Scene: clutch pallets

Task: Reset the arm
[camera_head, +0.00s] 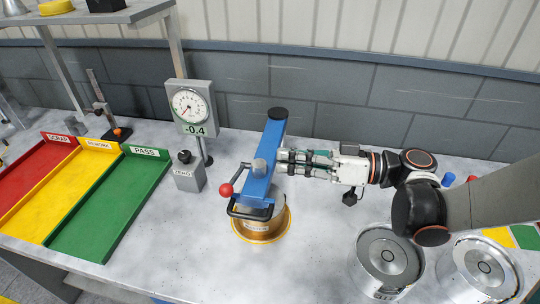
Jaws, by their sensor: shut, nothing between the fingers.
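My gripper (284,160) is at the middle of the bench, fingers pointing left. It is shut with nothing between the fingers, and its tips are close beside the blue upright (268,150) of a fixture. I cannot tell whether they touch it. My arm reaches in from the right, stretched out low over the bench. The fixture has a red ball handle (226,190) and a black looped handle, and stands over a gold-coloured round part (262,230).
A dial gauge (188,106) reading -0.4 and a grey ZERO block (188,174) stand left of the fixture. Red SCRAP, yellow and green PASS (112,205) trays lie further left. Two silver round parts (368,278) (490,270) sit at the front right, below my arm.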

